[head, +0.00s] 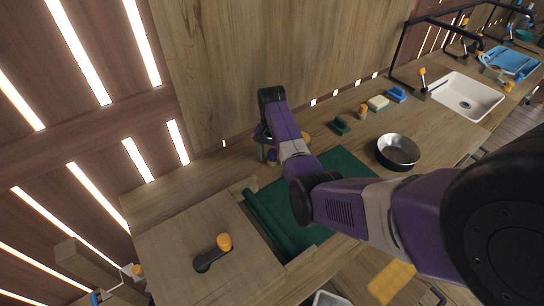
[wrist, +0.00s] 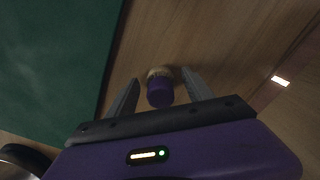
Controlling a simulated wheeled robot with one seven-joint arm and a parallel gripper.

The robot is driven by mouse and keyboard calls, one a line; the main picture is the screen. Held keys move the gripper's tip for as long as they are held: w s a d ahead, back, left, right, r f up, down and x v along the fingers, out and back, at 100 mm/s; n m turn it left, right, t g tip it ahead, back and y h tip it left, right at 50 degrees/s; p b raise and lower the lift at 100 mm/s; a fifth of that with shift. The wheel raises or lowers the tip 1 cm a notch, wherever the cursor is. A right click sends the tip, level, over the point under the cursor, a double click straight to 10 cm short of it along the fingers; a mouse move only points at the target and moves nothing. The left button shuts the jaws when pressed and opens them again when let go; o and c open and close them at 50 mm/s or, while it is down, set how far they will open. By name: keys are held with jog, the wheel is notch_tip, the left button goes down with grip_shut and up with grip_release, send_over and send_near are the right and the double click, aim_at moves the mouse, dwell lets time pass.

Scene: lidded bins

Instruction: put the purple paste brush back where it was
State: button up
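The purple paste brush (wrist: 160,92) is in the wrist view, with a purple end toward the camera and a pale tan part behind it. It is between the two fingers of my gripper (wrist: 158,92), with a gap visible on each side. The fingers are open around it. In the head view my gripper (head: 266,150) is at the back of the wooden counter, beyond the dark green cloth; a small purple piece, likely the brush (head: 271,155), shows by it. The brush's lower end is hidden.
A wooden wall stands behind.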

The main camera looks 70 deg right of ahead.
aim_at(272, 151)
notch_tip(272, 151, up, 12)
jog(key=shift+r, duration=0.15)
dwell(0.6)
jog(key=shift+w+d, duration=0.1)
dwell(0.5)
